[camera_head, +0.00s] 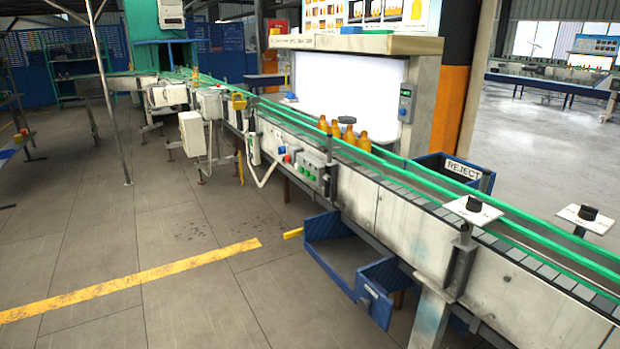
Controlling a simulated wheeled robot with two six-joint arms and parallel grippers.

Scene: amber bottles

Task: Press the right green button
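A grey control box (313,168) is mounted on the near side of the conveyor, near the middle of the view. Small green buttons show low on its front face. The right green button (313,177) sits beside the left green button (306,172). They are small and far off, so I cannot tell whether either is pressed. Neither of my grippers is in view.
The conveyor (400,180) runs from back left to front right, carrying several amber bottles (349,135). A blue bin (345,255) hangs below its near side. A REJECT bin (464,168) stands behind. The floor (180,230) at left is open, with a yellow line.

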